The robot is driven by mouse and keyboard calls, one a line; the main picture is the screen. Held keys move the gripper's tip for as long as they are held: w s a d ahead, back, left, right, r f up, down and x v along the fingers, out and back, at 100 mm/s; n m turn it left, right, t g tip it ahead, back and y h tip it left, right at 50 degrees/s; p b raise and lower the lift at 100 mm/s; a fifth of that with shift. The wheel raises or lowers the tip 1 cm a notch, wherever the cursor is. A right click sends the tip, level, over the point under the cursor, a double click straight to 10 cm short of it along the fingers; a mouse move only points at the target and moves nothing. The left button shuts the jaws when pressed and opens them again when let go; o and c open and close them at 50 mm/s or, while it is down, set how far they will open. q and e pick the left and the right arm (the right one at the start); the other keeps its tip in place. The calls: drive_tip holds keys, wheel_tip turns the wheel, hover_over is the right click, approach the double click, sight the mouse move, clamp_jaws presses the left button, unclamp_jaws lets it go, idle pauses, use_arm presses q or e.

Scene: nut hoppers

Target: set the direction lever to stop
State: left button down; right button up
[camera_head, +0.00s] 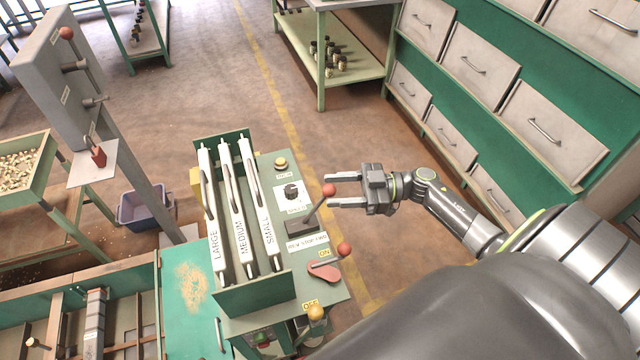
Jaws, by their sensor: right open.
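The direction lever has a red ball knob (329,190) on a thin grey rod. It rises from a dark base (302,226) above a label (307,243) that seems to read REV STOP FWD. The lever leans to the right, toward the FWD end. My right gripper (331,190) comes in from the right with its jaws open. The knob shows between its two fingertips, with a small gap to each; whether they touch it is unclear. My left gripper is not in view.
An ON/OFF lever with a red ball (345,249) and a pink plate sits just below. A dark dial (291,191) and a yellow button (281,162) lie above. Chutes labelled LARGE, MEDIUM and SMALL (240,235) stand left. Floor right of the panel is clear.

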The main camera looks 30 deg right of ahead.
sight(316, 207)
drive_tip(key=shift+p+x, duration=0.45)
drive_tip(key=shift+x, duration=1.7)
drive_tip(key=shift+d, duration=0.1)
drive_tip(key=shift+c, duration=0.2)
clamp_jaws()
